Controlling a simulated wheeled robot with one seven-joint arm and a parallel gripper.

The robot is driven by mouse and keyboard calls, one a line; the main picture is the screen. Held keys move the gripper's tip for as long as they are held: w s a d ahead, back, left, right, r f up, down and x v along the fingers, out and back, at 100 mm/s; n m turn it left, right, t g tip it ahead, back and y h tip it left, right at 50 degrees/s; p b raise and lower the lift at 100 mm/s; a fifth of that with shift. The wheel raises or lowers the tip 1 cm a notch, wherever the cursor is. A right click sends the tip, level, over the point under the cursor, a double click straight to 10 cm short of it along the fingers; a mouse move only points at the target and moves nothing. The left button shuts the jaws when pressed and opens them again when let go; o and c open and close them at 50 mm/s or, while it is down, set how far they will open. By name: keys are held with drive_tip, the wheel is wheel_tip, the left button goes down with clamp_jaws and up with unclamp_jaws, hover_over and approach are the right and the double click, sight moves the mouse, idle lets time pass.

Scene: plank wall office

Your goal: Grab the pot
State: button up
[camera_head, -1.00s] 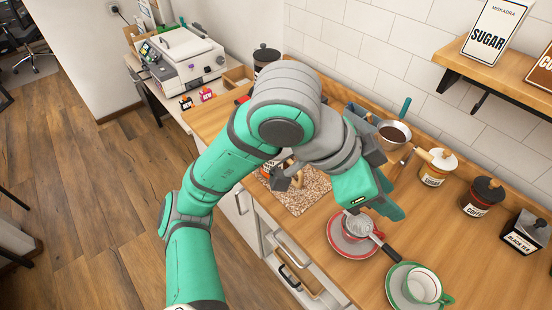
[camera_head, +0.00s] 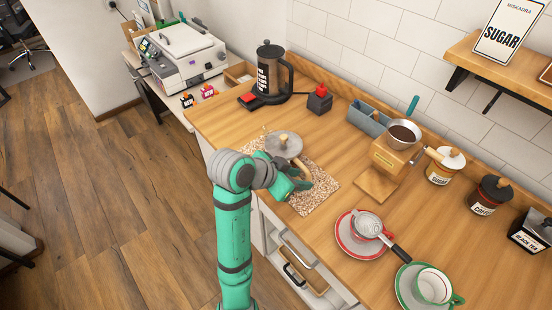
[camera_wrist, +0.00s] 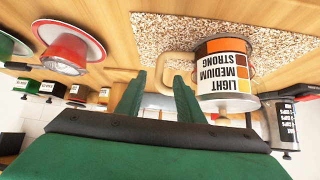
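The pot (camera_head: 285,146) stands on a speckled mat (camera_head: 321,192), with a grey lid and a light knob; my arm hides part of its body. In the wrist view, which is upside down, the pot (camera_wrist: 226,75) shows a LIGHT MEDIUM STRONG label and a pale wooden handle (camera_wrist: 177,62). My gripper (camera_wrist: 157,78) is open, and its green fingertips are close to the handle. I cannot tell whether the handle lies between the fingers or touches one. In the head view my gripper (camera_head: 304,184) is low over the mat, beside the pot.
A dark kettle (camera_head: 270,73) and a red-topped box (camera_head: 319,99) stand behind the pot. A wooden dripper stand (camera_head: 389,160), a red saucer (camera_head: 348,239) with a cup and strainer, and a green saucer (camera_head: 404,290) are to the right. An open drawer (camera_head: 305,262) is below.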

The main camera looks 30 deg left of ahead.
drive_tip(key=x, duration=0.9)
drive_tip(key=shift+w+d+f, duration=0.1)
drive_tip(key=shift+w+f, duration=0.05)
drive_tip(key=shift+w, duration=0.1)
drive_tip(key=shift+d, duration=0.2)
clamp_jaws()
drive_tip(key=shift+a, duration=0.25)
idle(0.8)
